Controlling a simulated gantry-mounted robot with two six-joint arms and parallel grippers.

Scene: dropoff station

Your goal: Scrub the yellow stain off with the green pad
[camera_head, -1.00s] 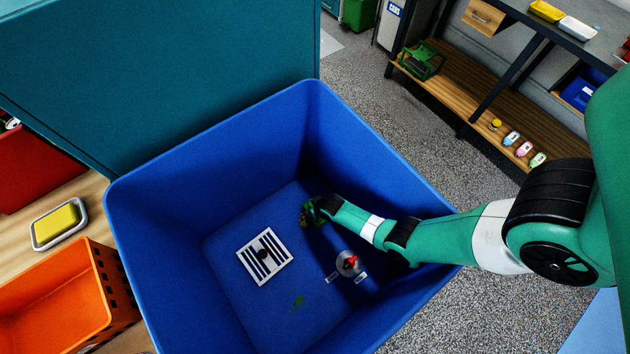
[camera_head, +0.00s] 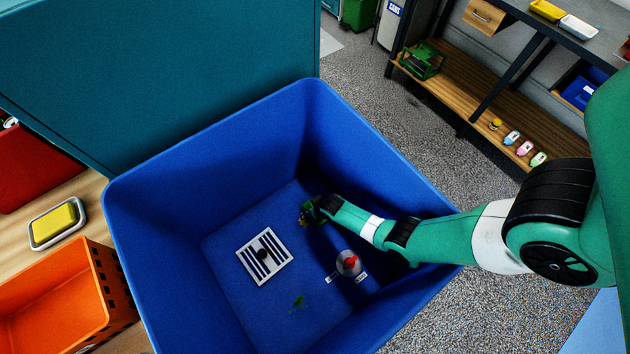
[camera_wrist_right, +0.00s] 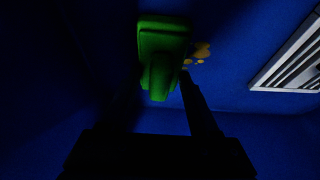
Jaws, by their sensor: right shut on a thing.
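My right gripper (camera_head: 312,210) reaches down into the blue bin (camera_head: 234,225), at the far right of its floor. It is shut on the green pad (camera_wrist_right: 160,45), which shows between its dark fingers (camera_wrist_right: 165,105) in the right wrist view. The yellow stain (camera_wrist_right: 201,51) lies on the blue surface just right of the pad, with a smaller patch beside it. Part of the stain may be hidden under the pad. In the head view the pad and stain are small and dark at the gripper tip. My left gripper is not in view.
A round grey fixture with a red part (camera_head: 348,263) and a green mark (camera_head: 298,304) are nearer. High bin walls surround the arm. An orange crate (camera_head: 62,290) stands outside left.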

